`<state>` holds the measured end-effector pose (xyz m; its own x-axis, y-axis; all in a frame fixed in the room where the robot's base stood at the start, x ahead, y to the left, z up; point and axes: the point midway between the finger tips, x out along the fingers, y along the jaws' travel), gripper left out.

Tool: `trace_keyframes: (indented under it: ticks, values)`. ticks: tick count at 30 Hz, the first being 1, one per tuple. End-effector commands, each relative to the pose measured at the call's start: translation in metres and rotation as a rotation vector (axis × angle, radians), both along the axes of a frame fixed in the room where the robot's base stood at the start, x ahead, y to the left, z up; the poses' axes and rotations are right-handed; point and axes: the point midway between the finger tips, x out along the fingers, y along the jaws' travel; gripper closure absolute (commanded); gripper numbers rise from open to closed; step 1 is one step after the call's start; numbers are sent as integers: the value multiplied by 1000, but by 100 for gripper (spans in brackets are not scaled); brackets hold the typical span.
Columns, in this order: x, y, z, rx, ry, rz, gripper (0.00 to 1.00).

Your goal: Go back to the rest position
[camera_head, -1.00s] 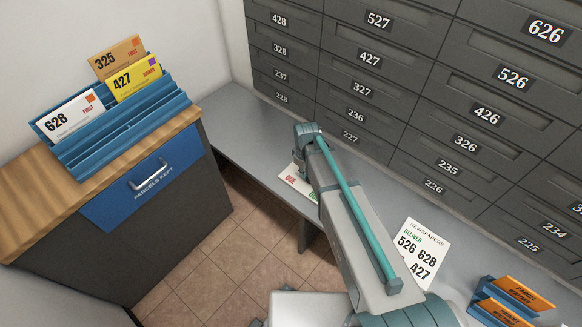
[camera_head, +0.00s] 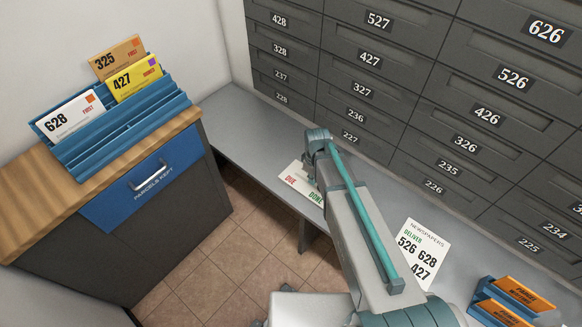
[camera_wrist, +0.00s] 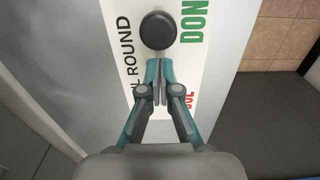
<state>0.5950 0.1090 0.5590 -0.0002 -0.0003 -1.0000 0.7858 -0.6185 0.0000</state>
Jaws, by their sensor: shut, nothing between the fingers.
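My gripper (camera_wrist: 160,97) shows in the wrist view with its two teal and dark fingers together and nothing between them. The card also shows in the head view (camera_head: 292,179), partly hidden by my arm. A round black knob or puck (camera_wrist: 158,30) is on the card just beyond the fingertips in the wrist view. In the head view my arm hides my fingers.
A wall of numbered grey mailboxes (camera_head: 340,75) stands behind the ledge (camera_head: 255,150). A newspapers card (camera_head: 421,250) lies right of my arm, near an orange-card rack (camera_head: 480,312). A blue rack (camera_head: 130,135) of letters sits on the left cabinet (camera_head: 60,270).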

Motion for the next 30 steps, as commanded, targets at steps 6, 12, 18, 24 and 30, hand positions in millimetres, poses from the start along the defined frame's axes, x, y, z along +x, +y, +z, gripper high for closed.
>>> trace_keyframes:
  ticks: [6, 12, 18, 24, 30]
  values:
    - [2, 2, 21, 0, -1, 0, 100]
    - [3, 4, 39, 0, -1, 0, 100]
    - [5, 6, 57, 0, 0, 0, 100]
    - [6, 7, 67, 0, 0, 0, 100]
    - [6, 8, 66, 0, 0, -1, 100]
